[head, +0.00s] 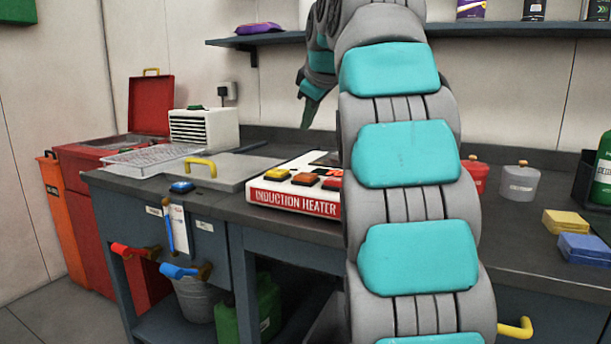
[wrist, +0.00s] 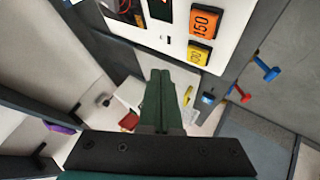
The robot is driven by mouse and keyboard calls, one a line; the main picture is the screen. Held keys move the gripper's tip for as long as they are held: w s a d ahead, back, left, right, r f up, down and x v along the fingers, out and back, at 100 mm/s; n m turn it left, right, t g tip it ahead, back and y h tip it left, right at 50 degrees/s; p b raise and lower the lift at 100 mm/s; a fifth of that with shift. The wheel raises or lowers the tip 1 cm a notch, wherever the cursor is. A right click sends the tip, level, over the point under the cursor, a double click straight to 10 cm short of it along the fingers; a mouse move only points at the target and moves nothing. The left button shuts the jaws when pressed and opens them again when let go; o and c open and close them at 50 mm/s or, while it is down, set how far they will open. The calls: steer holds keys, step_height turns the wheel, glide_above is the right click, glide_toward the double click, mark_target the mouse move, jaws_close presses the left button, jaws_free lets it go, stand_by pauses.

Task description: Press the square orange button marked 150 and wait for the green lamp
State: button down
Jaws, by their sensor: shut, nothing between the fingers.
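The white induction heater box (head: 292,196) sits on the bench, partly hidden by my arm. Its square orange button marked 150 (wrist: 204,23) shows clearly in the wrist view, beside a yellow button (wrist: 199,53). In the head view a yellow button (head: 278,173) sits left of an orange one (head: 305,179), markings unreadable. My gripper (head: 307,122) is shut and empty, above and behind the heater, apart from the buttons. Its green fingers (wrist: 164,74) show in the wrist view, with the buttons to their upper right. I cannot make out a lit green lamp.
A grey plate with a yellow handle (head: 201,166) and a wire tray (head: 150,157) lie left of the heater. A white vented box (head: 204,129) stands behind. A red canister (head: 475,174), grey canister (head: 519,182) and yellow and blue blocks (head: 567,223) are on the right.

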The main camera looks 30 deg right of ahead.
steer(key=b, duration=0.3)
glide_above(308, 176)
step_height(308, 176, down, 7)
steer(key=shift+r, duration=0.2)
steer(key=shift+f+b, duration=0.65)
steer(key=shift+f, duration=0.2)
stand_by(1.2)
steer(key=shift+f+b, duration=0.4)
steer(key=shift+f+b, duration=0.45)
steer(key=shift+f, duration=0.1)
stand_by(0.6)
steer(key=shift+r, duration=0.15)
steer(key=shift+r+p, duration=0.6)
steer(key=shift+r, duration=0.25)
steer(key=shift+r, duration=0.1)
steer(key=shift+r+p, duration=1.65)
steer(key=shift+r, duration=0.7)
